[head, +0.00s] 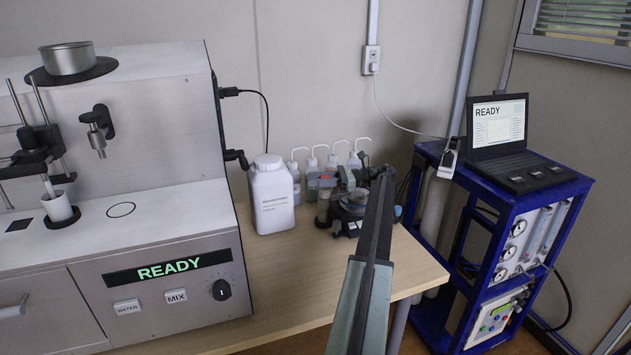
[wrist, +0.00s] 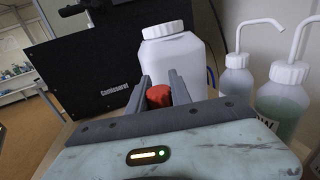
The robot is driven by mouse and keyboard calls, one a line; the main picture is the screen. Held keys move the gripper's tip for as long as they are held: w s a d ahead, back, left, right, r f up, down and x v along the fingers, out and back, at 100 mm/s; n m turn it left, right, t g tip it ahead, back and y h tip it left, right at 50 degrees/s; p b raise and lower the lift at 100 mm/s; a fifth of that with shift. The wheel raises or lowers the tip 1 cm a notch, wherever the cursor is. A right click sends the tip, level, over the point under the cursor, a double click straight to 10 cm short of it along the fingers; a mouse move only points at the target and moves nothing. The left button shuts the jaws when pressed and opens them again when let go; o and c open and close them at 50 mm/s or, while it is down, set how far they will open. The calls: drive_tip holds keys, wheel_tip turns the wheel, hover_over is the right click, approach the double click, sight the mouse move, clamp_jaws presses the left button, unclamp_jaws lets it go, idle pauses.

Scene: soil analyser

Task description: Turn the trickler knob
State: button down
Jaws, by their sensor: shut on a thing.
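In the wrist view, a small red knob (wrist: 159,96) sits between the two grey fingers of my gripper (wrist: 160,88). The fingers are shut on it, one on each side. What the knob is fixed to is hidden behind my gripper body. In the head view, my arm reaches to a small dark apparatus (head: 325,212) at the table's right end. The arm covers part of it, and the red knob cannot be made out there.
A white bottle (head: 272,198) stands left of the apparatus, and several wash bottles (head: 312,172) stand behind it. The large analyser (head: 130,225), showing READY, fills the left. A blue rack (head: 545,215) with a laptop (head: 500,130) is at right. The table front (head: 290,290) is clear.

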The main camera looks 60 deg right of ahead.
drive_tip(key=c, duration=1.2)
unclamp_jaws()
drive_tip(key=shift+o, duration=0.2)
drive_tip(key=v, duration=0.7)
drive_tip(key=shift+s+d, duration=0.25)
drive_tip(key=shift+s, duration=0.05)
